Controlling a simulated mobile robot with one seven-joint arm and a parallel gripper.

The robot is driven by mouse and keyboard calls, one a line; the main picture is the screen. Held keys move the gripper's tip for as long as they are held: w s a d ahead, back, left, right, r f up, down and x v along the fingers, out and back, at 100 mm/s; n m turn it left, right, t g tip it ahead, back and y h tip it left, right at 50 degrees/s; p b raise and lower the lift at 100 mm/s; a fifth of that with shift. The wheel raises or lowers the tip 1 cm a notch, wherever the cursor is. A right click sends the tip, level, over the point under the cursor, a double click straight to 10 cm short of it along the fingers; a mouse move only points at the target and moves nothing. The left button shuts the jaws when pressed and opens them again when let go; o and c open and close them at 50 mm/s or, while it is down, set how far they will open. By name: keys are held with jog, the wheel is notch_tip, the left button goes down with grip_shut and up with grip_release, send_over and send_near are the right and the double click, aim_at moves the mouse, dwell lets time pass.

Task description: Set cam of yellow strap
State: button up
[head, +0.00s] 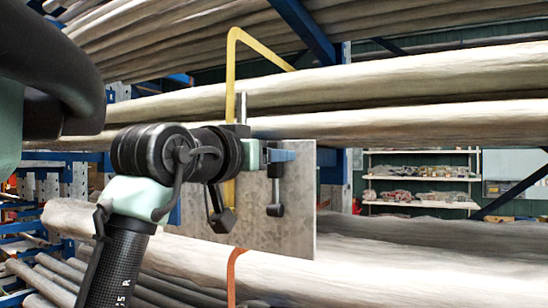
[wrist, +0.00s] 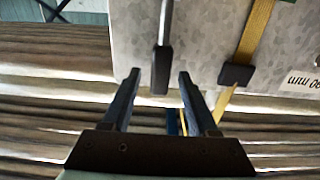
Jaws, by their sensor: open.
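The yellow strap (head: 262,47) bends over the pale rolls and runs down past a grey metal plate (head: 297,225). In the wrist view the strap (wrist: 258,32) passes a dark block (wrist: 236,74) right of my gripper. A grey lever with a black grip (head: 275,209) hangs in front of the plate; in the wrist view its black grip (wrist: 161,70) lies between my fingertips, with space on both sides. My gripper (wrist: 158,76) is open; it also shows in the head view (head: 280,155). I cannot tell how the lever joins the strap; my arm hides part of the strap.
Long pale wrapped rolls (head: 400,82) lie above and below the plate. An orange strap (head: 232,272) runs below it. Blue rack beams (head: 303,28) stand behind. Shelves with packages (head: 415,192) are far back right.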

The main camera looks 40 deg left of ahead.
jog(key=shift+s, duration=0.1)
jog(key=shift+c, duration=0.3)
grip_shut()
dwell(0.9)
